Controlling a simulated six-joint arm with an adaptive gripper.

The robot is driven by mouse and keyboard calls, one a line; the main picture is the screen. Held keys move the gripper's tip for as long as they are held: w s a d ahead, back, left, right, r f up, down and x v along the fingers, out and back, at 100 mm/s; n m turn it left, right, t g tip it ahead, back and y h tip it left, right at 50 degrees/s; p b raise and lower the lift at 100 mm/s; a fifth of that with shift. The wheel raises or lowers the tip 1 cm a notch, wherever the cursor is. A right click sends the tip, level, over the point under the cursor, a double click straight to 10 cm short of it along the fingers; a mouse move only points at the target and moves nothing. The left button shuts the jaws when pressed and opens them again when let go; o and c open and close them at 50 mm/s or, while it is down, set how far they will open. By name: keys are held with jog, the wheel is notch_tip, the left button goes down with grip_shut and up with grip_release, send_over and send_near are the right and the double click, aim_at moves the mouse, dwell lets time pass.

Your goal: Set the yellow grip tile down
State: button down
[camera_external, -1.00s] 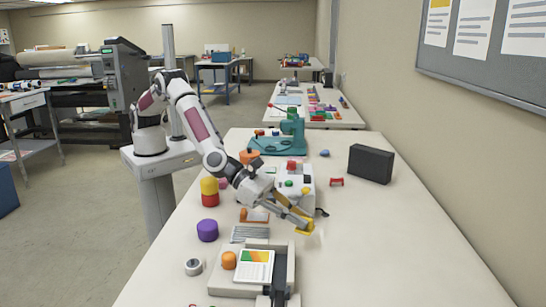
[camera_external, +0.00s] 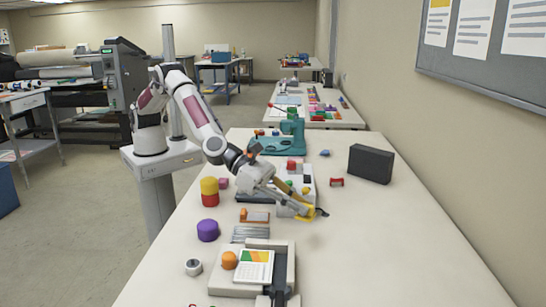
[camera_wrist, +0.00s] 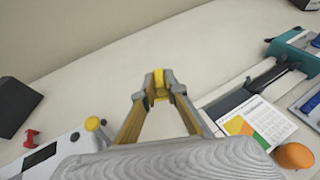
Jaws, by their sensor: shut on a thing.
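The yellow grip tile (camera_external: 305,213) is held at the end of my gripper (camera_external: 303,208), over the right part of the table. In the wrist view the yellow tile (camera_wrist: 158,84) shows between the two fingertips of my gripper (camera_wrist: 158,88), which are shut on it. Most of the tile is hidden by the fingers there. In the external view I cannot tell how far it is above the table top (camera_external: 390,250).
The trimmer (camera_external: 285,262) with a printed card (camera_external: 255,266) is nearer the camera. A white device (camera_external: 307,172) stands just behind my gripper. A black box (camera_external: 371,163) and a red spool (camera_external: 337,182) are farther right. The table to the right is clear.

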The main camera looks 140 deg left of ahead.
jog(key=shift+r, duration=0.2)
notch_tip(320, 180, up, 5)
jog(key=shift+r, duration=0.1)
jog(key=s+a+n+g+y, duration=0.2)
jog(key=s+a, duration=0.3)
jog(key=a, duration=0.7)
jog(key=s+a+n+g+y, duration=0.15)
jog(key=s+a, duration=0.35)
jog(key=a, duration=0.7)
jog(key=s+a+n+g+y, duration=0.25)
jog(key=s+a, duration=0.25)
jog(key=a, duration=0.7)
jog(key=s+a+n+g+y, duration=0.1)
jog(key=s+a+n+g, duration=0.25)
jog(key=s+a, duration=1.05)
jog(key=s+a+n+g+y, duration=0.1)
jog(key=s+a+n+g, duration=0.25)
jog(key=s+a, duration=1)
notch_tip(320, 180, down, 5)
jog(key=s+d, duration=0.2)
jog(key=shift+s+d, duration=0.15)
jog(key=shift+s, duration=0.15)
